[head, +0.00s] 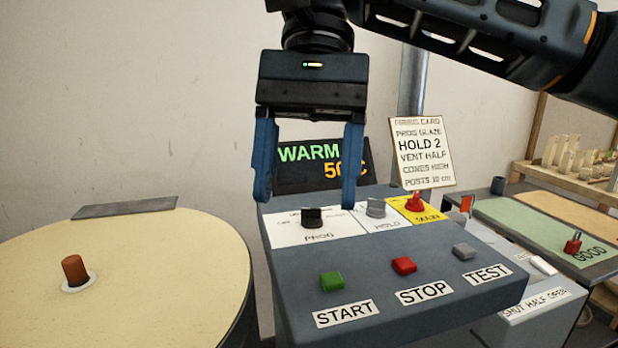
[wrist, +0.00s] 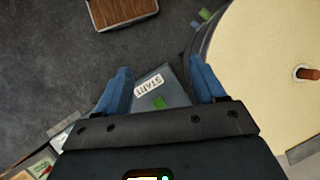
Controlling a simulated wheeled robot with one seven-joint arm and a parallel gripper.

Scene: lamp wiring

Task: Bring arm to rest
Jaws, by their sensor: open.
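My gripper (head: 307,195) hangs fingers-down over the back left of a grey control console (head: 450,268) in the head view. Its two blue fingers are wide apart with nothing between them. Behind the fingers is a dark display (head: 290,182) reading WARM and a partly covered number. The console bears a black PROG knob (head: 312,217), a grey HOLD knob (head: 376,208) and a red knob (head: 414,202) on a yellow panel. In front are a green START button (head: 331,281), a red STOP button (head: 404,265) and a grey TEST button (head: 464,251). The wrist view shows the gripper's open fingers (wrist: 160,88) with the START label between them.
A round cream table (head: 150,270) with a brown peg (head: 74,270) stands at left. A card (head: 422,152) reading HOLD 2 and VENT HALF stands behind the console. At right are a green mat (head: 540,225) and a wooden shelf (head: 570,175) with pale posts.

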